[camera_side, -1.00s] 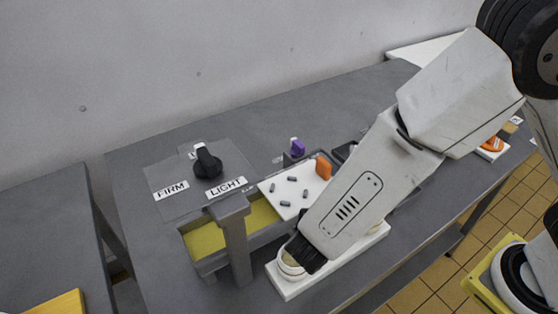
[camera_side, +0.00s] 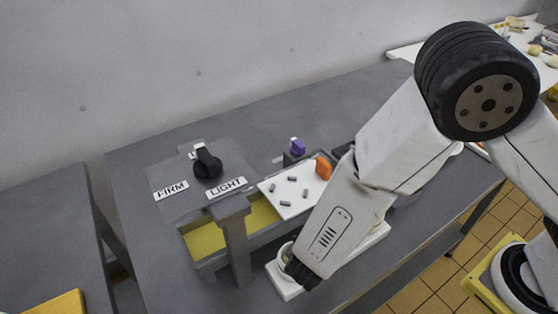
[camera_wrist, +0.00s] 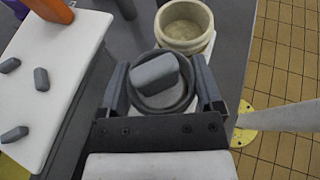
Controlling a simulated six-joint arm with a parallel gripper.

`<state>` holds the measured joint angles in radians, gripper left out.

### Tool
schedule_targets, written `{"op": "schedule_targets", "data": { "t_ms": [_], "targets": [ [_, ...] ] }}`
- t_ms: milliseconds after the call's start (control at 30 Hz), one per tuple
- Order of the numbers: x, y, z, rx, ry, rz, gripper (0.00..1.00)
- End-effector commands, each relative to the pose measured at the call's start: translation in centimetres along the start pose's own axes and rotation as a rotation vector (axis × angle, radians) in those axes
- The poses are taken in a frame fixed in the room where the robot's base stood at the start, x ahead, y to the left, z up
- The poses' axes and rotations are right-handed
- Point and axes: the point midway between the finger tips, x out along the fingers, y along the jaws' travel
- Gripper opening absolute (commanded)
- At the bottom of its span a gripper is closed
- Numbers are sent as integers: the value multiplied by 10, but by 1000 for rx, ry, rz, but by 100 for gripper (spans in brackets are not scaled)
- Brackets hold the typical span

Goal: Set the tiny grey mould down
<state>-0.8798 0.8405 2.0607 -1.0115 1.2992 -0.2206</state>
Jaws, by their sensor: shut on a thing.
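In the wrist view the tiny grey mould (camera_wrist: 178,102) is a round dark-grey cup between the two fingers of my gripper (camera_wrist: 160,82). My gripper is shut on it. A grey rounded block (camera_wrist: 155,72) lies over or in its mouth; I cannot tell how deep. In the side view my gripper is at the near end of the narrow white board (camera_side: 285,289), and my wrist hides the mould. Whether the mould touches the board is hidden.
A cream round mould (camera_wrist: 185,24) stands just beyond the grey one. A white tray (camera_side: 283,211) holds several small grey blocks and an orange block (camera_side: 323,168). A grey post (camera_side: 236,245), yellow-floored trough (camera_side: 205,240) and black knob (camera_side: 208,163) are to the left.

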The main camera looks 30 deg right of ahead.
Motion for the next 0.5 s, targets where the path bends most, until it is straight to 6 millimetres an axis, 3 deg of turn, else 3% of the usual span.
{"op": "schedule_targets", "data": {
  "t_ms": [500],
  "targets": [
    [2,0,-6,1,0,0,21]
  ]
}}
